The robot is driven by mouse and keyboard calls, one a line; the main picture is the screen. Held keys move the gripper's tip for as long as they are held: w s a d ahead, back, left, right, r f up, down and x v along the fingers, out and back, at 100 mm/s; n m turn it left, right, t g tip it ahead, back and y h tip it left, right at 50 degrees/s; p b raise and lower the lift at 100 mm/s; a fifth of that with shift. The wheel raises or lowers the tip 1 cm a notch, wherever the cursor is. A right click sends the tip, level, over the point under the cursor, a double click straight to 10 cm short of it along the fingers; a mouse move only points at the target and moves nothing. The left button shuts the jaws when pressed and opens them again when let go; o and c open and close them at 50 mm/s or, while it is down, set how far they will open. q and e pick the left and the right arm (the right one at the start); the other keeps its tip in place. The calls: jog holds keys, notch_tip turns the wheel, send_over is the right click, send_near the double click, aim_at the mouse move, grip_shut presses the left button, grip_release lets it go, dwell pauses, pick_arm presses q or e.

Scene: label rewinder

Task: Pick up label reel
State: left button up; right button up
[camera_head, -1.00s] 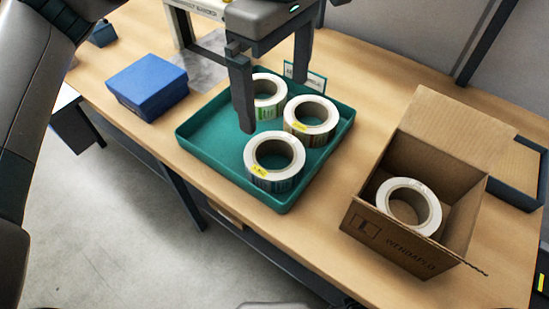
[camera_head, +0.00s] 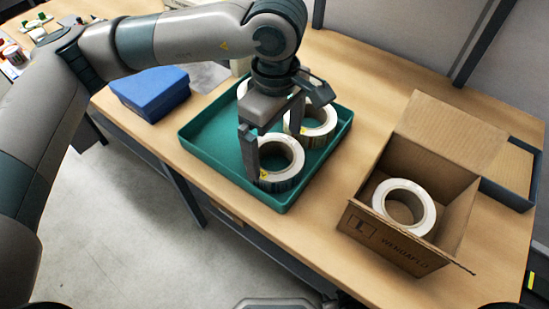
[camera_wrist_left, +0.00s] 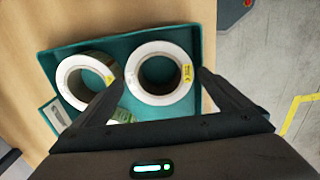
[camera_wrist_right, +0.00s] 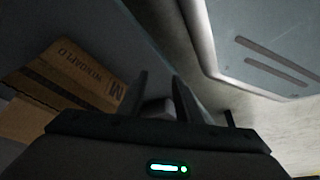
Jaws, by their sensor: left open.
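The teal tray (camera_head: 215,150) holds three white label reels lying flat. The nearest reel (camera_head: 297,162) has a yellow tag; the back-right reel (camera_head: 326,127) is partly covered by my gripper. The third reel (camera_head: 242,88) is mostly hidden behind my arm. My left gripper (camera_head: 274,153) is open over the nearest reel, one finger on each side. In the left wrist view that reel (camera_wrist_left: 158,100) lies between the fingertips, and another reel (camera_wrist_left: 64,78) sits left of it. My right gripper (camera_wrist_right: 159,78) has its fingers apart and seems empty, away from the tray.
An open cardboard box (camera_head: 385,238) with one white reel (camera_head: 380,203) inside stands right of the tray. A blue box (camera_head: 150,93) sits left. A dark tray (camera_head: 515,190) lies behind the carton. The table (camera_head: 320,225) is clear between tray and carton.

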pick_arm(q)
jog(key=shift+f, duration=0.1)
pick_arm(e)
jog(key=shift+r, duration=0.1)
pick_arm(q)
jog(key=shift+f, duration=0.25)
jog(key=shift+w+f+p, duration=0.15)
jog(key=shift+f+p, duration=0.8)
jog(key=shift+f, duration=1.35)
pick_arm(e)
jog(key=shift+w+a+r+t+y, duration=0.3)
jog(key=shift+w+a+r+t, duration=0.25)
jog(key=shift+w+a+t, duration=0.25)
pick_arm(q)
jog(key=shift+a, duration=0.1)
pick_arm(e)
jog(key=shift+a, duration=0.1)
pick_arm(q)
jog(key=c, duration=0.9)
